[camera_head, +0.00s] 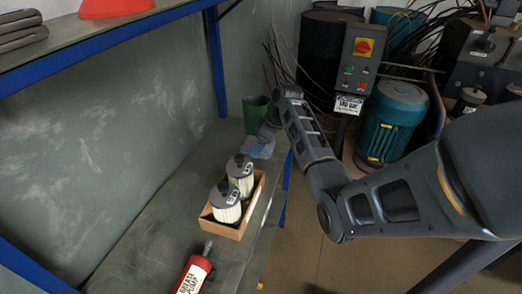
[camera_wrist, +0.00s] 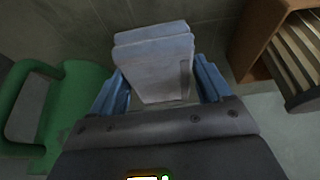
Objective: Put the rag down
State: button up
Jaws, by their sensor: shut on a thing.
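The rag (camera_wrist: 155,55) is a pale grey-blue folded cloth between the blue fingers of my gripper (camera_wrist: 160,88) in the wrist view. The fingers press on its two sides, so my gripper is shut on it. In the head view my gripper (camera_head: 260,146) is low at the far end of the grey shelf (camera_head: 150,235), between the green container and the filter tray. The rag is small there and hard to tell from the fingers. I cannot tell whether it touches the shelf.
A green container (camera_head: 256,112) stands behind my gripper; a green handled thing (camera_wrist: 75,105) is at left in the wrist view. A brown tray (camera_head: 232,230) holds two white filters (camera_head: 226,205). A red bottle (camera_head: 193,274) lies in front. The shelf's left side is clear.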

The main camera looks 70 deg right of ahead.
jog(key=shift+f, duration=1.65)
jog(key=shift+f, duration=0.1)
jog(key=o, duration=0.9)
jog(key=shift+c, duration=0.2)
jog(key=v, duration=1.2)
